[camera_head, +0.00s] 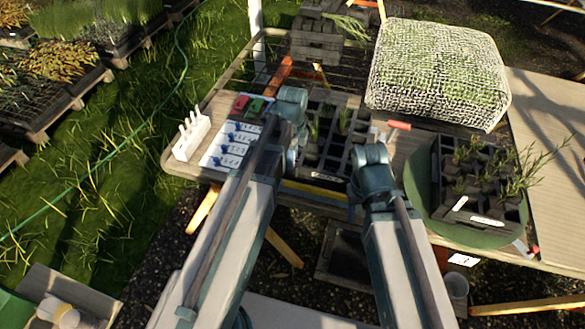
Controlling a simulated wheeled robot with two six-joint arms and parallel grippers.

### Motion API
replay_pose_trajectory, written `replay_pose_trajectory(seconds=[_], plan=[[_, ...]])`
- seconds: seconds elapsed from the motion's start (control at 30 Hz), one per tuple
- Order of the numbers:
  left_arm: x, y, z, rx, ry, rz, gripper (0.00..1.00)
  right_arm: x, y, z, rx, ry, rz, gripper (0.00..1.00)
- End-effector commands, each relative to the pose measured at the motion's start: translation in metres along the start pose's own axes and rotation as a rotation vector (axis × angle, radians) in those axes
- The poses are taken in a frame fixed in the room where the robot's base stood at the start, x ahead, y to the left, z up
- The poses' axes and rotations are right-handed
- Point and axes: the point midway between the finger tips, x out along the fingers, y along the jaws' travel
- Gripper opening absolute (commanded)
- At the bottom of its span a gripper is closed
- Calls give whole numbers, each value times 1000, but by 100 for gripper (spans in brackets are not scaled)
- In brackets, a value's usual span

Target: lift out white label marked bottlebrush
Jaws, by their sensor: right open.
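A dark tray of seedlings (437,190) sits on a round green mat (415,178) at the right of the table. Two white labels lie slantwise at its front: one upper label (460,203) and one lower label (487,220). Any writing on them is too small to read, so I cannot tell which is marked bottlebrush. My right gripper (383,135) is over that tray's right side, open, left of the seedling tray and apart from the labels.
A white pegged rack (191,137) and white cards with blue marks (225,150) are at the table's left. A mesh-covered bale of plants (438,75) stands behind the seedling tray. A bare board (545,130) is at the right. Another small white tag (463,260) is below the front edge.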

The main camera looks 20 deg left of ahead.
Motion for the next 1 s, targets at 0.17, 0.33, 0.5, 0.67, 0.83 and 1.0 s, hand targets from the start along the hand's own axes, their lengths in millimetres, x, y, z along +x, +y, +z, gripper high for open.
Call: replay_pose_trajectory(seconds=[0.17,0.33,0.5,0.67,0.83,1.0], plan=[[2,0,0,0,0,0,38,2,0,0,0,0,0,50],[2,0,0,0,0,0,24,2,0,0,0,0,0,50],[2,0,0,0,0,0,0,2,0,0,0,0,0,50],[2,0,0,0,0,0,0,2,0,0,0,0,0,50],[2,0,0,0,0,0,0,2,0,0,0,0,0,50],[0,0,-1,0,0,0,0,0,0,0,0,0,0,50]])
